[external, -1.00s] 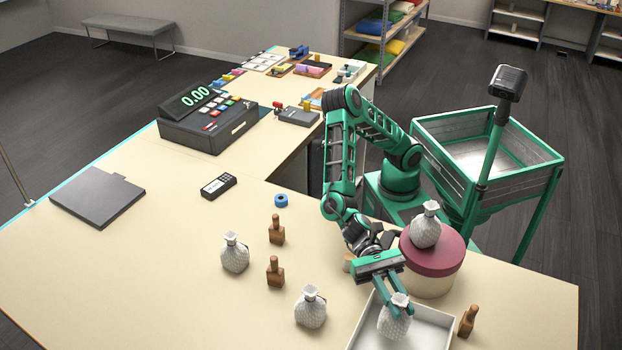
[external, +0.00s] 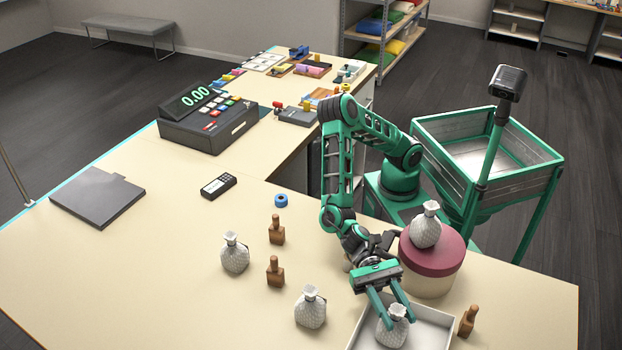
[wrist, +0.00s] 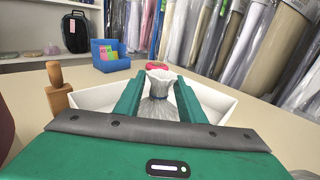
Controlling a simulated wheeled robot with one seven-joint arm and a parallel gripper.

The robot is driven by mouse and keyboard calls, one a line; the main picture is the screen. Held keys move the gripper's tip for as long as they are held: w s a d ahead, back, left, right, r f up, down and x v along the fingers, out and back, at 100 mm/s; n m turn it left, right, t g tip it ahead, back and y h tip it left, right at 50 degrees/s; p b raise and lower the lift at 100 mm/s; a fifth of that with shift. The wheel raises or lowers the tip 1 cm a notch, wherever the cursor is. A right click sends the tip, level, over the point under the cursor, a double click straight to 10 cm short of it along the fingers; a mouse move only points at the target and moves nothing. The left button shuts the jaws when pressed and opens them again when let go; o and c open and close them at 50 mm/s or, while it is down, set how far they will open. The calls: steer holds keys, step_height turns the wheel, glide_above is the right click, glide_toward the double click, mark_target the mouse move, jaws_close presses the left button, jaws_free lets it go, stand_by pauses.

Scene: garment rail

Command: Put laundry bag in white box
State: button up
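A white textured laundry bag with a tied neck (external: 391,333) is upright inside the white box (external: 437,322) at the table's front edge. My gripper (external: 400,320) reaches down over the box, its green fingers spread on either side of this bag's neck. In the wrist view the bag (wrist: 159,84) shows between the two fingers (wrist: 160,92), with the white box (wrist: 92,97) around it. Similar bags stand on the table: one left of the box (external: 311,309), one farther left (external: 235,254). Another (external: 426,226) sits on a round box.
The round box with a maroon lid (external: 432,258) stands close behind the white box. A brown wooden bottle (external: 468,320) is beside the white box at right. Two more wooden bottles (external: 276,230) (external: 275,271) stand left. The table's left-middle is mostly clear.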

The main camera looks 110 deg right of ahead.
steer(key=shift+r, duration=0.1)
steer(key=d, duration=1.2)
steer(key=shift+w, duration=0.1)
